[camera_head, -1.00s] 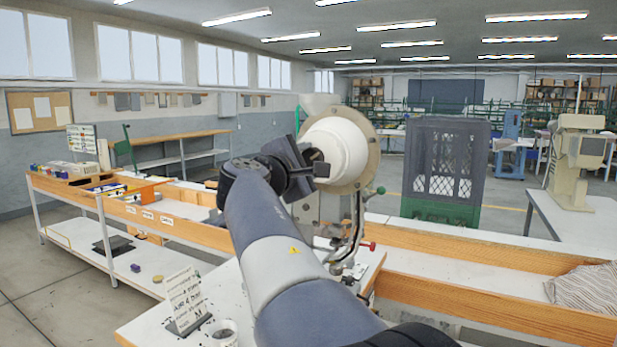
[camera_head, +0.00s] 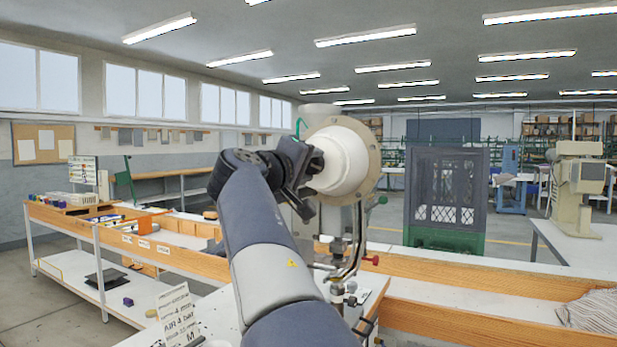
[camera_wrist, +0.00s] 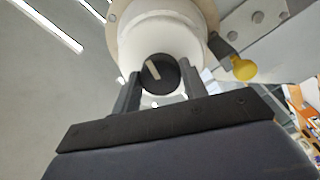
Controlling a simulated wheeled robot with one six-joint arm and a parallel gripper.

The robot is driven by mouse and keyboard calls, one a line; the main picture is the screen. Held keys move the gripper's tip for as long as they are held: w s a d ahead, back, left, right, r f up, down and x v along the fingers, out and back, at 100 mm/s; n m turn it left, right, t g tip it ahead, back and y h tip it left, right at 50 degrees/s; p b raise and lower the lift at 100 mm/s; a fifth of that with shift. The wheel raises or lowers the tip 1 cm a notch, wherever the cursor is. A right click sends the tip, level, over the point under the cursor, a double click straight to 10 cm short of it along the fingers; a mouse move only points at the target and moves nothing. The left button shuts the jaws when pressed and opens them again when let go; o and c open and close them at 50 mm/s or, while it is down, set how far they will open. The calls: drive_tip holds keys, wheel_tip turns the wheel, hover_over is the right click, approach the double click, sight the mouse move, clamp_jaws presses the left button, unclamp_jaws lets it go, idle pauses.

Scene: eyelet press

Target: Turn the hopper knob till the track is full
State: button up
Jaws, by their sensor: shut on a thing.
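The hopper is a cream-white drum (camera_head: 349,163) with a round flange, seen in the head view and at the top of the wrist view (camera_wrist: 160,35). Its black knob (camera_wrist: 161,77) has a pale pointer line tilted to the upper left. My gripper (camera_wrist: 159,73) is shut on the knob, one finger on each side. In the head view my gripper (camera_head: 308,168) is at the drum's front left and hides the knob. The track (camera_head: 358,238) is a curved metal rail running down below the drum; I cannot tell how full it is.
A yellow knob on a dark lever (camera_wrist: 243,68) is close to the right of my gripper. A red-tipped handle (camera_head: 371,260) stands out beside the track. A card with print (camera_head: 178,312) stands on the bench at lower left. A dark mesh-front cabinet (camera_head: 446,190) is behind right.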

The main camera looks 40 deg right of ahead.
drive_tip(key=m+b, duration=0.1)
drive_tip(key=m, duration=0.2)
drive_tip(key=m+b, duration=0.2)
drive_tip(key=m, duration=0.1)
drive_tip(key=shift+w+f+m, duration=0.1)
drive_tip(key=shift+f+m, duration=0.1)
drive_tip(key=shift+m, duration=0.1)
drive_tip(key=m+b, duration=0.2)
drive_tip(key=m, duration=0.4)
drive_tip(key=shift+w, duration=0.1)
drive_tip(key=m+b, duration=0.1)
drive_tip(key=m, duration=0.5)
drive_tip(key=m+b, duration=0.1)
drive_tip(key=m, duration=0.5)
drive_tip(key=shift+a+r+m+y, duration=0.1)
drive_tip(key=shift+r+m+y, duration=0.1)
drive_tip(key=shift+m+y, duration=0.1)
drive_tip(key=o, duration=1)
drive_tip(key=shift+a, duration=0.1)
